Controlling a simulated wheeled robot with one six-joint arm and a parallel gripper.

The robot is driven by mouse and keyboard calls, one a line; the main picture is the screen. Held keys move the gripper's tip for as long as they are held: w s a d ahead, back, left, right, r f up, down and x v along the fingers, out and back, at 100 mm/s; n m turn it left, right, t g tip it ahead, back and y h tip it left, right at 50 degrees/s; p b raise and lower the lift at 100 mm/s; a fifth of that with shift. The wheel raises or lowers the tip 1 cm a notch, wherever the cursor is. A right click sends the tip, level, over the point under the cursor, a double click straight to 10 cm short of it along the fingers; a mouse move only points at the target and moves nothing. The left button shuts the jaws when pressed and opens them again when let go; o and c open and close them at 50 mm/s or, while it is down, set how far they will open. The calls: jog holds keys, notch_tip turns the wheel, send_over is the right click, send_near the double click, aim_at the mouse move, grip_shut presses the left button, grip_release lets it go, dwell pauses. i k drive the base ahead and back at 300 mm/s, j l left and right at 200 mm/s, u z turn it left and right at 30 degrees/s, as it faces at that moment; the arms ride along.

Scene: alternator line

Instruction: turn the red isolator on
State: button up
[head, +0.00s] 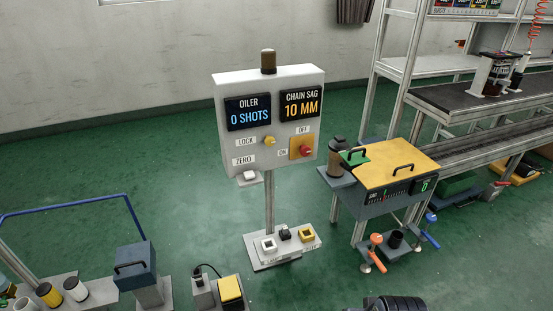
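The red isolator (306,151) is a small red knob on a yellow plate (295,155) at the lower right of a white control panel (230,152). An OFF label is above it and an ON label is to its left. The knob is too small to tell which way it points. The panel displays read OILER 0 SHOTS and CHAIN SAG 10 MM. A dark beacon (268,62) tops the panel and looks unlit. My gripper's fingers do not show in the head view.
A yellow LOCK knob (269,141) and a white ZERO button (250,175) are on the same panel. A foot plate (262,262) with several buttons stands below. A yellow-topped bench (395,168) is close on the right. A dark ribbed shape (395,303) shows at the bottom edge.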

aim_at(305, 150)
jog(key=i+u, duration=0.25)
jog(key=i, duration=0.8)
